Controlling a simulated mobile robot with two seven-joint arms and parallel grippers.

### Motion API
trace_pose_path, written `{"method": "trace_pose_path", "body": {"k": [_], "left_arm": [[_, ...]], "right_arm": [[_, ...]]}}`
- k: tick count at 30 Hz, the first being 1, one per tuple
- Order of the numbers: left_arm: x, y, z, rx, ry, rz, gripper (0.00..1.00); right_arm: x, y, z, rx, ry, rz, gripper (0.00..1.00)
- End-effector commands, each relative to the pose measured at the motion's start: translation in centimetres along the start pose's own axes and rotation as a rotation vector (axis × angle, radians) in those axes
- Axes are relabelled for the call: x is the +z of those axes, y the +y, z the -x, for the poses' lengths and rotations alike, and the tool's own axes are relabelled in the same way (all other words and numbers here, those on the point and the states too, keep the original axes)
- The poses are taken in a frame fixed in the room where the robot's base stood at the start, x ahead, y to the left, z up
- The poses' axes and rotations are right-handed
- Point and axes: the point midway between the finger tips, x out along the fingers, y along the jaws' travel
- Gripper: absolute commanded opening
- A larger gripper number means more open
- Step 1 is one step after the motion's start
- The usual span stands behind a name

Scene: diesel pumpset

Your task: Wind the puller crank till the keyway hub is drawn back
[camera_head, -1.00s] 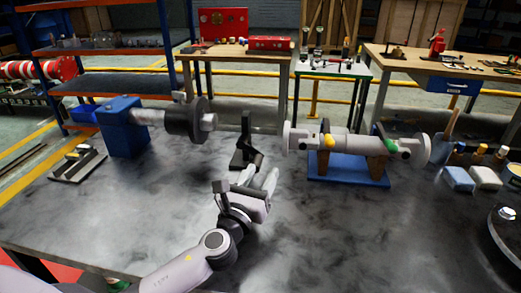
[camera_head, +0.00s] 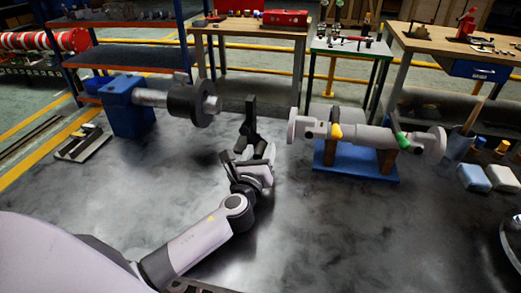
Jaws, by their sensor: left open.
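A dark round hub (camera_head: 186,104) sits on a pale shaft (camera_head: 150,97) that sticks out of a blue block (camera_head: 128,117) at the left of the dark bench. A black upright piece (camera_head: 250,117) stands to the right of the hub, apart from it. My left gripper (camera_head: 255,152) is open, with its fingers pointing up and away, just in front of the black piece and covering its lower part. Whether they touch is unclear. I cannot make out a crank handle for certain. My right gripper is out of view.
A shaft with end flanges (camera_head: 362,134) rests on a blue stand (camera_head: 356,162) to the right of my gripper. Blue and white blocks (camera_head: 472,178) lie further right. The bench front centre is clear.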

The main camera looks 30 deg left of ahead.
Motion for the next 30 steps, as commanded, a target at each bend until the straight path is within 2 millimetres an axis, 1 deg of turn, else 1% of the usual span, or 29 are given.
{"method": "trace_pose_path", "body": {"k": [4,13,14,15,18,30], "left_arm": [[0.03,-0.01,-0.87,0.0,0.0,0.0,0.52],[0.02,-0.02,-1.0,-0.001,0.0,0.001,0.52],[0.02,-0.02,-1.0,-0.001,0.0,0.0,0.42],[0.02,-0.03,-1.0,-0.001,0.0,0.0,0.29],[0.02,-0.07,-0.98,-0.002,0.0,0.0,0.0],[0.19,-0.3,-1.01,-0.008,-0.003,0.0,0.0]], "right_arm": [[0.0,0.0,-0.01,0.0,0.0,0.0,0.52],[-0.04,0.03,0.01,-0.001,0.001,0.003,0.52],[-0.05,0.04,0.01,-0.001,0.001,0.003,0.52],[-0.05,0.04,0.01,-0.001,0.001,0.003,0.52],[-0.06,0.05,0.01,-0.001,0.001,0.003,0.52],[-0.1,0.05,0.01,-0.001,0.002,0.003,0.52]]}}
